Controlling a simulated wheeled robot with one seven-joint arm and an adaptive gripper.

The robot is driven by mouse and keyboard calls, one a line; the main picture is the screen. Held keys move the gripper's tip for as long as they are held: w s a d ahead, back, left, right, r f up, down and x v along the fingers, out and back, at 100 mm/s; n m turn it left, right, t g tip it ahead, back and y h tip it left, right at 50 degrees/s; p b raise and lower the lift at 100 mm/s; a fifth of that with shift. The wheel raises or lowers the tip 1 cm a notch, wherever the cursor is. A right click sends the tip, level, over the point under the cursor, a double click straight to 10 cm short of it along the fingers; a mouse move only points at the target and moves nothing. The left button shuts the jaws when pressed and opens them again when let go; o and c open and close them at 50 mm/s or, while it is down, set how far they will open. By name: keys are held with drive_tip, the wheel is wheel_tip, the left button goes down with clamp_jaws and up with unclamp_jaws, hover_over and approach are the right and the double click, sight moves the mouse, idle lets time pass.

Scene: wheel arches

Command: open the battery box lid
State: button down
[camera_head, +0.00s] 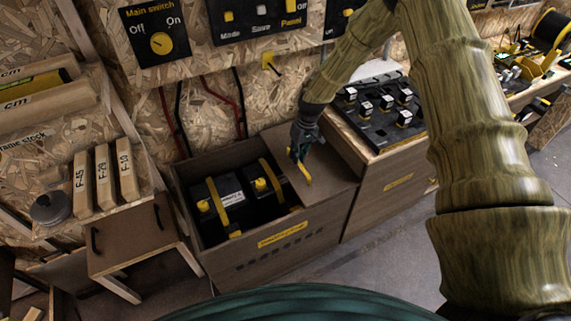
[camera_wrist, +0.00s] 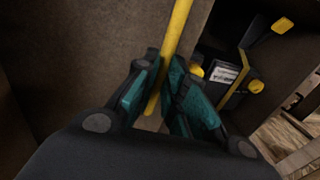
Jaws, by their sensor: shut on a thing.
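The battery box (camera_head: 262,246) is a brown wooden box with a yellow label on its front. Its brown lid (camera_head: 327,176) covers the right part, and the left part is uncovered. A yellow handle (camera_head: 304,172) stands on the lid. My gripper (camera_head: 298,152) is at this handle, and in the wrist view my gripper (camera_wrist: 160,100) is shut on the yellow handle (camera_wrist: 176,35). Black batteries (camera_head: 222,199) with yellow handles show inside the box. In the wrist view, a battery (camera_wrist: 225,76) shows at the right, past the lid (camera_wrist: 80,70).
A wooden cabinet (camera_head: 385,190) with a black panel of several switch-like blocks (camera_head: 384,106) stands right of the box. A small brown stand (camera_head: 133,237) is at the left, below a shelf with labelled blocks (camera_head: 105,178). Red and black cables (camera_head: 237,110) hang on the wall behind.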

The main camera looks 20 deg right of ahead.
hover_over(318, 158)
drive_tip(key=shift+d+b, duration=0.1)
drive_tip(key=shift+b, duration=0.2)
drive_tip(key=c, duration=1.5)
unclamp_jaws()
drive_tip(key=shift+w, duration=0.1)
drive_tip(key=r, duration=0.4)
drive_tip(key=d+r, duration=0.1)
drive_tip(key=r, duration=0.2)
drive_tip(key=d+r, duration=0.1)
drive_tip(key=r, duration=0.3)
drive_tip(key=shift+w+d+r, duration=0.15)
drive_tip(key=shift+w+r, duration=0.1)
drive_tip(key=shift+r, duration=0.1)
